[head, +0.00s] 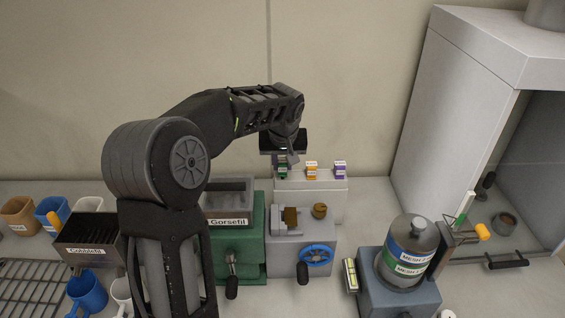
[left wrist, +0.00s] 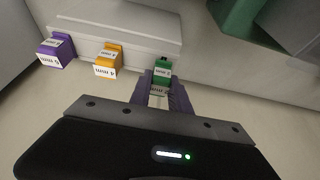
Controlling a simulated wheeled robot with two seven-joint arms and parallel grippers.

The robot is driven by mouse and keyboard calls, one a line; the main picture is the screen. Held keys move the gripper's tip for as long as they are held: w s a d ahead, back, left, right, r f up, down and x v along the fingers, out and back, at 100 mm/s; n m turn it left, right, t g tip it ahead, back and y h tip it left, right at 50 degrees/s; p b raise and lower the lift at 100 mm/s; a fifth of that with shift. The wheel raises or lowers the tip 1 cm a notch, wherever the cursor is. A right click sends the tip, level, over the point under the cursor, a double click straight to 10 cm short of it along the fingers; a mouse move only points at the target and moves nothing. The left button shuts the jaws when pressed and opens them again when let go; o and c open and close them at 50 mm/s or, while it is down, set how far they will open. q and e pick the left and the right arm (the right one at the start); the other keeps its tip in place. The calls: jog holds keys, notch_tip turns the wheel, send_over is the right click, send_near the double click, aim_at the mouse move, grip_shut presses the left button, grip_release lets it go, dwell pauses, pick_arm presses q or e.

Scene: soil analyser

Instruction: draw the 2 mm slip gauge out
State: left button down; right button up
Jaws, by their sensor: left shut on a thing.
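The 2 mm slip gauge has a green, labelled head (head: 283,171). It stands at the left end of a row of gauges on the pale block (head: 310,186) in the head view. In the left wrist view the green head (left wrist: 161,76) sits between my fingers, at the block's edge. My left gripper (head: 283,153) reaches down from above and is shut on this gauge; its fingers also show in the left wrist view (left wrist: 160,96). How much of the gauge is inside the block is hidden. My right gripper is out of view.
An orange gauge (head: 311,170) and a purple gauge (head: 340,169) stand just right of the green one. In front is a grey device with a blue handwheel (head: 316,255). A green machine (head: 236,240) stands left, a sieve shaker (head: 408,255) right.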

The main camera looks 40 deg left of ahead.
aim_at(283, 162)
pick_arm(q)
jog(key=shift+r+p, duration=0.9)
jog(key=shift+r, duration=1.85)
